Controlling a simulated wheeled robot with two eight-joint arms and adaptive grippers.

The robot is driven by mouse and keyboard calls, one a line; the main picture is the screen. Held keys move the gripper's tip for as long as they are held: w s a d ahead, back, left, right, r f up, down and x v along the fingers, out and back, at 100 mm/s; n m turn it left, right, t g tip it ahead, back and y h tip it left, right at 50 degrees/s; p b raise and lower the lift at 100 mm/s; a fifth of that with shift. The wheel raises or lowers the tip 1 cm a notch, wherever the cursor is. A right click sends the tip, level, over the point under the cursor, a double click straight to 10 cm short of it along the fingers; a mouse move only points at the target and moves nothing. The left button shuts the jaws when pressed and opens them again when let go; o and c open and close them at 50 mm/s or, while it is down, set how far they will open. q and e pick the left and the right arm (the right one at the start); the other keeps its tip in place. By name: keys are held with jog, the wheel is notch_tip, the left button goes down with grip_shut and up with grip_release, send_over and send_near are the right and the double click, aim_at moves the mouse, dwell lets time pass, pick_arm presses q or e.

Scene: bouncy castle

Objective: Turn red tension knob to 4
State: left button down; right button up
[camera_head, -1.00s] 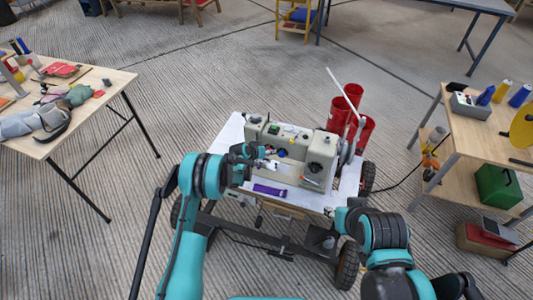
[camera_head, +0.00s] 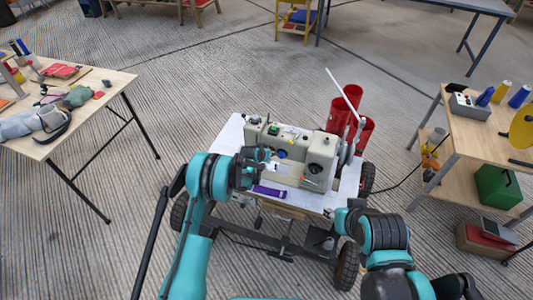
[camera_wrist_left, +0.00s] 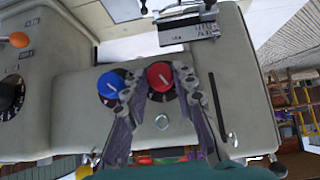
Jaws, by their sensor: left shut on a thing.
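The sewing machine (camera_head: 318,160) stands on a white-topped wheeled cart (camera_head: 229,134). In the left wrist view, the red tension knob (camera_wrist_left: 160,75) is on the machine's pale body, just right of a blue knob (camera_wrist_left: 110,84). My left gripper (camera_wrist_left: 160,88) is shut on the red knob, with one finger on each side of it. The left finger passes between the two knobs. The dial numbers are too small to read. In the head view my left gripper (camera_head: 270,163) is at the machine's near side and hides the red knob. My right gripper does not show clearly.
A purple strip (camera_head: 269,191) lies on the cart top in front of the machine. Red containers (camera_head: 342,116) stand behind it. An orange ball-ended lever (camera_wrist_left: 19,40) and a black dial (camera_wrist_left: 11,97) are left of the knobs. Wooden tables stand left (camera_head: 110,85) and right (camera_head: 455,140).

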pick_arm(q)
jog(key=shift+s+d+m+t+y, duration=0.15)
jog(key=shift+m+t+y, duration=0.25)
jog(key=shift+y, duration=0.35)
jog(key=shift+w+d+m+t+y, duration=0.1)
jog(key=shift+d+m+t+y, duration=0.1)
jog(key=shift+m+y, duration=0.45)
jog(key=shift+y, duration=0.3)
jog(key=c, duration=1.2)
grip_release()
jog(key=shift+s, duration=0.1)
jog(key=v, duration=1.2)
jog(key=shift+a, duration=0.15)
